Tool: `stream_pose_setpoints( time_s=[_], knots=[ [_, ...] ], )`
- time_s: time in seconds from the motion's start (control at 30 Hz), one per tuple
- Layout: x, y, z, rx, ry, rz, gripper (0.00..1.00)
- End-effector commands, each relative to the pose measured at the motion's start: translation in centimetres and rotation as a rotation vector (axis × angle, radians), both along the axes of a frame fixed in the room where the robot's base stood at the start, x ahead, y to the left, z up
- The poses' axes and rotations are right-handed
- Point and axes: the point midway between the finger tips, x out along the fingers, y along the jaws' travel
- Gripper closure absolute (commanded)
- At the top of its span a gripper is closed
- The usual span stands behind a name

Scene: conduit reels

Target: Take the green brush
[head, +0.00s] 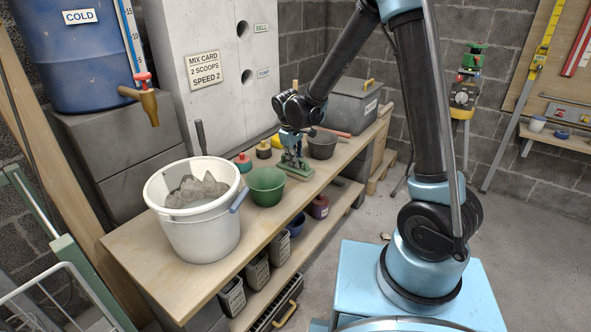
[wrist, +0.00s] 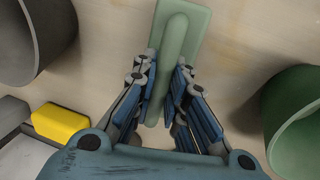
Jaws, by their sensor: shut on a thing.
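The green brush (head: 300,173) is a flat green block with a raised bar handle on top. It is at the workbench top, right of the green bucket. In the wrist view the brush (wrist: 193,30) lies upright in the picture, its handle running between my fingers. My gripper (head: 292,157) points down over it. In the wrist view my gripper (wrist: 165,98) is shut on the handle, with fingers on both sides. The brush's underside is hidden. I cannot tell whether it still touches the bench.
The green bucket (head: 266,187) stands close left of the brush, and a dark grey bucket (head: 323,147) close behind right. A large white bucket (head: 197,228) with grey contents is nearer on the workbench (head: 130,243). A yellow object (wrist: 60,122) lies near my gripper.

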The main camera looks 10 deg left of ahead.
Motion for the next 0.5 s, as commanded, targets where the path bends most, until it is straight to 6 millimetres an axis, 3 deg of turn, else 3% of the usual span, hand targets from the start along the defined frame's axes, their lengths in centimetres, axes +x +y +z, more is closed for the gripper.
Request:
stream_pose_setpoints(
  time_s=[0.27, 0.5],
  knots=[
    [0.0, 0.0, 1.1, 0.000, 0.000, 0.000, 1.00],
    [0.0, -0.1, 4.7, 0.000, 0.000, 0.000, 1.00]
  ],
)
